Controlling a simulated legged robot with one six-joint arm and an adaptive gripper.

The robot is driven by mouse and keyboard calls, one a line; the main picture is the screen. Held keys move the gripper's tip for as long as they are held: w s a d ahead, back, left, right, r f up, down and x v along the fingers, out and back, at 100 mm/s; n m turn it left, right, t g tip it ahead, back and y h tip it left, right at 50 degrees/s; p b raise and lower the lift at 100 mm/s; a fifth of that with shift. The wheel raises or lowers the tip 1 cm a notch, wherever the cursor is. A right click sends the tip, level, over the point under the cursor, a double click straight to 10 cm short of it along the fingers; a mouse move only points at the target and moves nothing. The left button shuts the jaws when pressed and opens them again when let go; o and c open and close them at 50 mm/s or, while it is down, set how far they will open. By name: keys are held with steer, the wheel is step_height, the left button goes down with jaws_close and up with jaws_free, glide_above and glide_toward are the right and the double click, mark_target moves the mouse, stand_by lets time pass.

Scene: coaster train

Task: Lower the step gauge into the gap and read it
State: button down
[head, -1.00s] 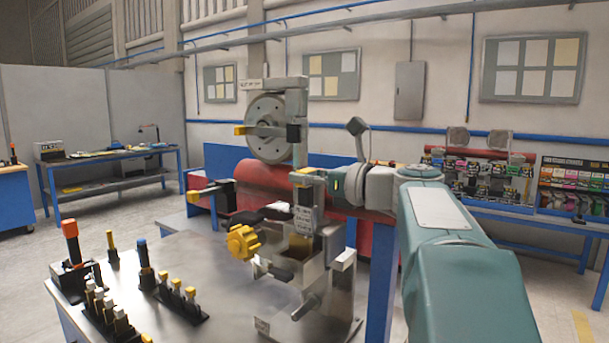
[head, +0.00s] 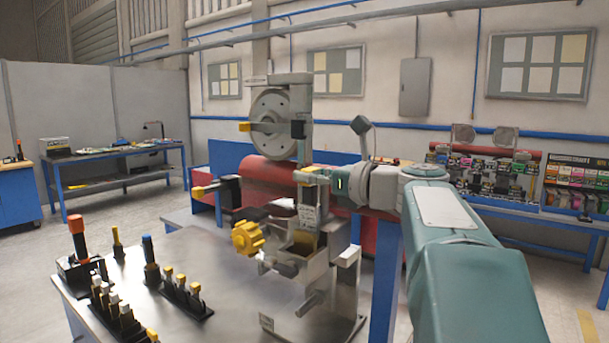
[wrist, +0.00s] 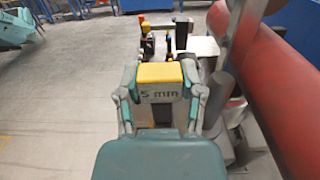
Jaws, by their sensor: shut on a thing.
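The step gauge (wrist: 160,90) is gripped in my gripper (wrist: 158,104). In the wrist view it has a yellow cap and a grey face marked "5 mm". In the head view my gripper (head: 314,184) is shut on it, and the gauge's grey, lettered lower part (head: 308,214) hangs upright over a metal fixture (head: 345,262) with a yellow knob (head: 247,238). The fixture has a box-like opening below the gauge. The gauge's lower end is close to that opening; I cannot tell whether it is inside the gap or touching.
A large wheel (head: 276,122) on a post and a red cylinder (head: 262,178) stand just behind the fixture. On the steel table's left are racks of capped gauges (head: 186,298) and an orange-topped tool (head: 76,236). The table's middle is clear.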

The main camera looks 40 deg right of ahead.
mark_target(314, 195)
steer(key=shift+a+f, duration=0.2)
steer(key=shift+f, duration=1.55)
stand_by(5.0)
